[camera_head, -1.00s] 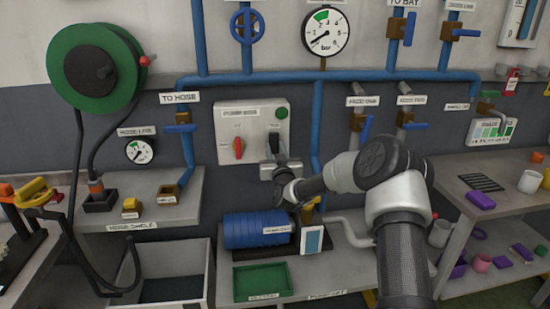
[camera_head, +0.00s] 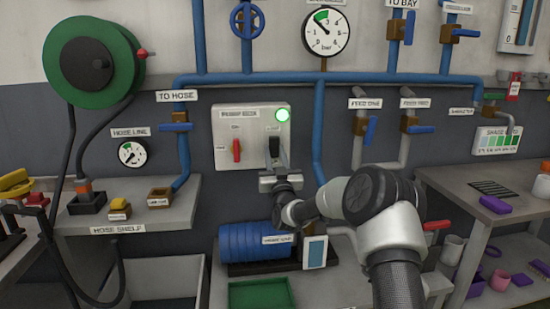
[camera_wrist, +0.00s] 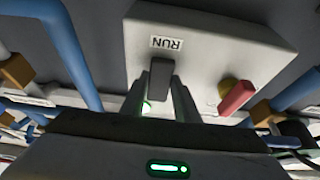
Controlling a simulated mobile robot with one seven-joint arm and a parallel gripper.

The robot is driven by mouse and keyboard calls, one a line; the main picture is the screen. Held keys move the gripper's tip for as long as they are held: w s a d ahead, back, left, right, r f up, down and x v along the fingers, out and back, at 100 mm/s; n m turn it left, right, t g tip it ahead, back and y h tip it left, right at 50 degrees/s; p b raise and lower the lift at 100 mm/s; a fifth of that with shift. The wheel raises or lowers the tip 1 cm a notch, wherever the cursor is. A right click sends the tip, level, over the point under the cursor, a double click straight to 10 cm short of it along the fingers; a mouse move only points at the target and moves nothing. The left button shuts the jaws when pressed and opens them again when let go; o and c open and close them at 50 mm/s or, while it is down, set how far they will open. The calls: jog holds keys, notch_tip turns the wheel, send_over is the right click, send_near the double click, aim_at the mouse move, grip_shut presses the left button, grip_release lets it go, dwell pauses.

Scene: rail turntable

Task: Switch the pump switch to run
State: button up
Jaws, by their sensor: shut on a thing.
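The pump switch is a black lever (camera_head: 274,147) on the right of the pale control box (camera_head: 252,162). In the wrist view the lever (camera_wrist: 160,77) stands between my two fingers, its end by the RUN label (camera_wrist: 167,43). My gripper (camera_wrist: 161,98) is shut on it; the head view shows my gripper (camera_head: 275,172) just below the box's lower edge. The blue ribbed pump (camera_head: 250,242) sits on the shelf below. My fingers partly hide the lever's base.
A red handle (camera_head: 236,150) sits left of the lever on the same box. Blue pipes (camera_head: 319,130) run close to its right. The upper gauge's (camera_head: 325,35) needle points up-left, at the green band's edge. A green tray (camera_head: 261,294) lies below, near the pump.

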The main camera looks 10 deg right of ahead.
jog(key=o, duration=1)
jog(key=shift+o, duration=0.2)
jog(key=shift+s, duration=0.1)
jog(key=p+v, duration=0.1)
jog(key=v, duration=1.6)
jog(key=shift+s, duration=0.1)
